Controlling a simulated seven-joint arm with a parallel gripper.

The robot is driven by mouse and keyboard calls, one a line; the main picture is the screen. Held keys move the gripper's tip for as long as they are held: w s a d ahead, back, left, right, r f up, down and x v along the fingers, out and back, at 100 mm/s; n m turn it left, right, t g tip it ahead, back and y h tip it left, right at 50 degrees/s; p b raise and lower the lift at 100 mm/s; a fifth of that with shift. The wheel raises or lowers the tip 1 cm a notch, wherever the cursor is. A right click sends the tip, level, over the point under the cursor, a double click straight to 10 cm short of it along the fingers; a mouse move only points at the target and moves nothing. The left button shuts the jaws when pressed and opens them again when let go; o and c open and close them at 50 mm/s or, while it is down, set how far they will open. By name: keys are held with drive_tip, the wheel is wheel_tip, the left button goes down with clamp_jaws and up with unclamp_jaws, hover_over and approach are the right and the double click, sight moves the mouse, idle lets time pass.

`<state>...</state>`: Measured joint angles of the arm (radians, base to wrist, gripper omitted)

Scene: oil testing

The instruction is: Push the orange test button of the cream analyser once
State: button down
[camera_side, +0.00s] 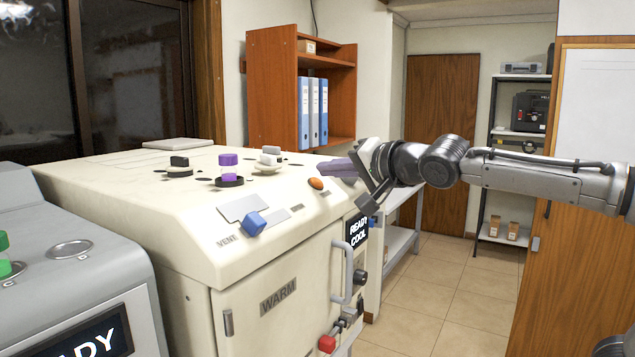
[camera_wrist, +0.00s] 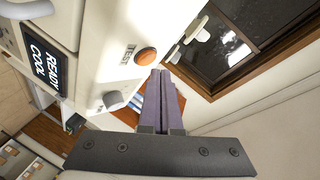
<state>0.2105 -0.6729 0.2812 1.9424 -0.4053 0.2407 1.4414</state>
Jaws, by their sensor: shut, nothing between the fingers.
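The cream analyser (camera_side: 185,215) stands at the left and centre of the side view. Its orange test button (camera_side: 316,183) is a small dome near the right end of the sloped top. It also shows in the wrist view (camera_wrist: 146,56), just beyond and left of my fingertips. My gripper (camera_side: 326,168) is shut and empty, its purple-grey fingers pointing left. In the side picture the tips appear just above and right of the button. In the wrist view the shut fingers (camera_wrist: 160,75) end close to it. A gap shows, but its depth is hard to tell.
A grey machine (camera_side: 80,270) stands at the left.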

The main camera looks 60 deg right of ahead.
drive_tip(key=shift+w+f, duration=0.25)
drive_tip(key=shift+f, duration=0.1)
drive_tip(key=shift+w+f, duration=0.25)
drive_tip(key=shift+f, duration=0.15)
idle(1.1)
drive_tip(key=shift+s+r, duration=0.45)
drive_tip(key=shift+r, duration=0.2)
drive_tip(key=s+r, duration=0.1)
drive_tip(key=r, duration=0.1)
drive_tip(key=s+r, duration=0.2)
drive_tip(key=shift+r, duration=0.1)
idle(0.4)
